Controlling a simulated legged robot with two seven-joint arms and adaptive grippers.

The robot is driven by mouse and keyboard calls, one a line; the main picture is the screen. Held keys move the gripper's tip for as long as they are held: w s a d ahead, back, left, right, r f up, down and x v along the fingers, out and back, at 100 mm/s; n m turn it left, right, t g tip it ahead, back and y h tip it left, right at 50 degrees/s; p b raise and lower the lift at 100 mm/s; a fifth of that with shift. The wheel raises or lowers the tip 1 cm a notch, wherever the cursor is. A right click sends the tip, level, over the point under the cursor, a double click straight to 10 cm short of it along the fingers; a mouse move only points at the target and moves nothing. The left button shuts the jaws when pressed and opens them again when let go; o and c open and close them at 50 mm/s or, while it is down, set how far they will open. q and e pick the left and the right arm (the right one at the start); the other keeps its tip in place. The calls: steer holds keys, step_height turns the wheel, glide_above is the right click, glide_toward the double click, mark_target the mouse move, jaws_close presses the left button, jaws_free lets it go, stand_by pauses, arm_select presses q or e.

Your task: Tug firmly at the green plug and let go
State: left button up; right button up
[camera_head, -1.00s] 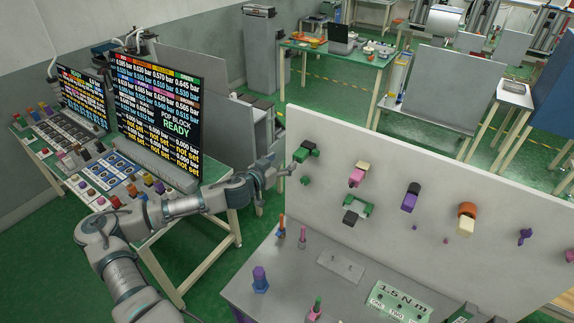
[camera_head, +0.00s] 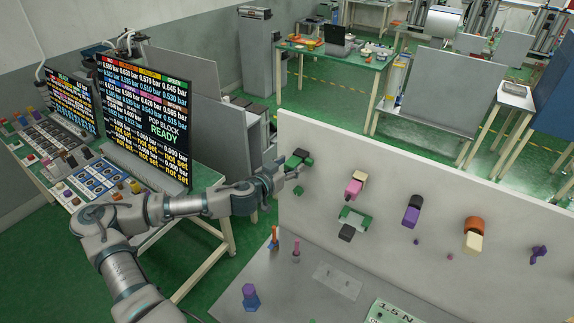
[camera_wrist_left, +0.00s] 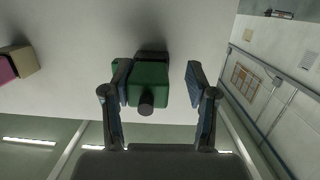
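The green plug (camera_head: 294,162) with a dark part beside it sticks out of the upper left of the pale upright panel. In the left wrist view the green plug (camera_wrist_left: 150,77) has a dark round stub on its near face. My left gripper (camera_head: 283,171) is at the plug. In the left wrist view my left gripper (camera_wrist_left: 158,74) is open with a finger on either side of the plug. The left finger is close against it, and I cannot tell whether it touches. A clear gap separates the right finger from the plug. My right gripper is not in view.
The upright panel (camera_head: 420,185) carries other fittings: pink (camera_head: 354,187), purple (camera_head: 411,214) and orange (camera_head: 474,228). A small green piece (camera_head: 298,190) sits below the plug. A purple peg (camera_head: 250,297) stands on the grey bench. A large screen (camera_head: 145,115) stands at left.

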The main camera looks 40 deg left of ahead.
arm_select(q)
steer(key=shift+d+r+y, duration=0.3)
steer(key=shift+d, duration=0.5)
steer(key=c, duration=0.4)
steer(key=o, duration=0.5)
steer(key=shift+d, duration=0.1)
steer(key=c, duration=0.4)
steer(key=shift+w+a, duration=0.1)
steer(key=shift+a, duration=0.35)
jaws_close()
steer(key=shift+a+f, duration=0.15)
steer(key=shift+a, duration=0.1)
steer(key=shift+d, duration=0.3)
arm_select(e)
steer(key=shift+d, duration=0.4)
arm_select(q)
steer(key=shift+a+p, duration=0.15)
steer(key=shift+p, duration=0.15)
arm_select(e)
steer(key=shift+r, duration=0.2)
